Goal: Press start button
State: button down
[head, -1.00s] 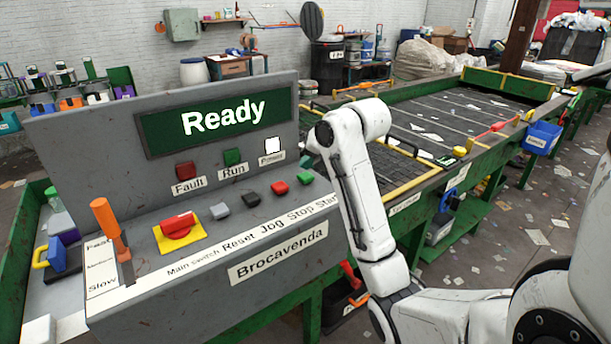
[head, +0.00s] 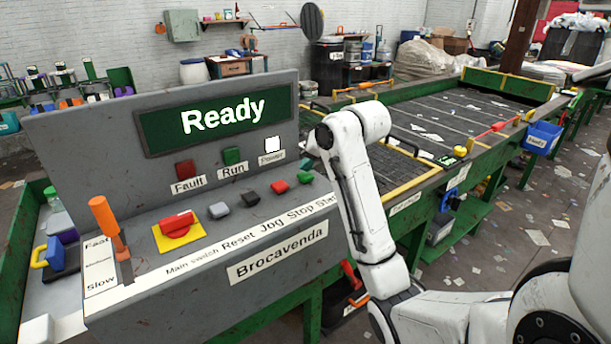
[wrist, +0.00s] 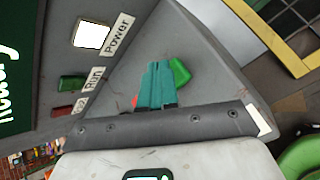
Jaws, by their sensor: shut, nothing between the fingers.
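The start button is the green button (head: 305,178) at the right end of the row on the grey Brocavenda console (head: 200,264), above the label "Start". In the wrist view, the green button (wrist: 180,71) lies just right of the tips of my gripper (wrist: 157,66). The teal fingers are closed together and empty. I cannot tell whether they touch the panel. The red stop button (head: 279,187) sits left of the start button, and part of it shows beside the fingers in the wrist view.
The console display (head: 215,120) reads "Ready" and the Power lamp (head: 272,145) is lit white. The green-framed belt (head: 450,125) runs behind my arm.

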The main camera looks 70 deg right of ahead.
aim_at(309, 176)
jog(key=shift+f+b, duration=0.4)
jog(key=shift+f, duration=0.15)
dwell(0.6)
jog(key=shift+r, duration=0.1)
jog(key=shift+r+p, duration=0.75)
jog(key=shift+r, duration=0.15)
jog(key=shift+r+p, duration=1.95)
jog(key=shift+r, duration=0.6)
jog(key=shift+f, duration=0.1)
